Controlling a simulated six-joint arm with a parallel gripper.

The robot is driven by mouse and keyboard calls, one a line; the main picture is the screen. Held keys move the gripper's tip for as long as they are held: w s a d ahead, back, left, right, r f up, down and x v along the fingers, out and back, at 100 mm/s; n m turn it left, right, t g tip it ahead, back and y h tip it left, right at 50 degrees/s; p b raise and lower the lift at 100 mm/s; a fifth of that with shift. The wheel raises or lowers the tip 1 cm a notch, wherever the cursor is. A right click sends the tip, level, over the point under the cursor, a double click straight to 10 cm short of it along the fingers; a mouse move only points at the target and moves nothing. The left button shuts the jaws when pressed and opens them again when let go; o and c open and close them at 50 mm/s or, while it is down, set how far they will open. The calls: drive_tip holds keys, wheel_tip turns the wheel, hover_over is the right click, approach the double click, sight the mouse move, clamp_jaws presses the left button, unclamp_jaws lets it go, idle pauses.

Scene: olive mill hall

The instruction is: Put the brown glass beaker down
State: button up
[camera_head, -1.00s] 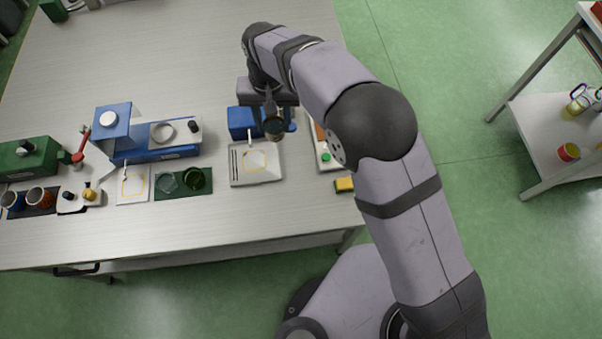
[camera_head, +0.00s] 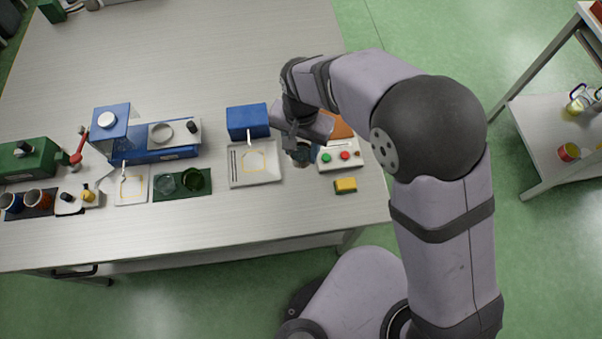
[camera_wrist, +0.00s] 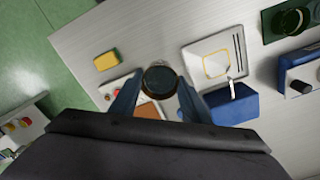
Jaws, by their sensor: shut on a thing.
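The brown glass beaker (camera_wrist: 160,80) is between the two fingers of my gripper (camera_wrist: 158,95) in the wrist view, its round dark rim facing the camera. My gripper is shut on it. In the head view the beaker (camera_head: 302,156) is small and partly hidden under my gripper (camera_head: 300,140). It appears over the table between the white tray with the yellow outline (camera_head: 262,176) and the panel with coloured buttons (camera_head: 336,160). I cannot tell its height above the table.
A blue block (camera_head: 248,121) stands behind the white tray. A yellow sponge-like block (camera_head: 345,186) lies near the front right of the table. A green mat (camera_head: 180,192) with glass vessels lies to the left. Bare table (camera_head: 230,225) runs along the front edge.

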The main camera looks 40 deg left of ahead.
drive_tip(key=shift+f, duration=0.1)
drive_tip(key=p, duration=0.2)
hover_over(301, 175)
drive_tip(key=shift+f, duration=2.8)
drive_tip(key=shift+f, duration=0.1)
drive_tip(key=shift+f+p, duration=0.55)
drive_tip(key=shift+f, duration=1.45)
drive_tip(key=shift+f, duration=0.2)
drive_tip(key=o, duration=0.9)
drive_tip(key=shift+r, duration=0.15)
wheel_tip(301, 175, up, 12)
drive_tip(key=b, duration=0.4)
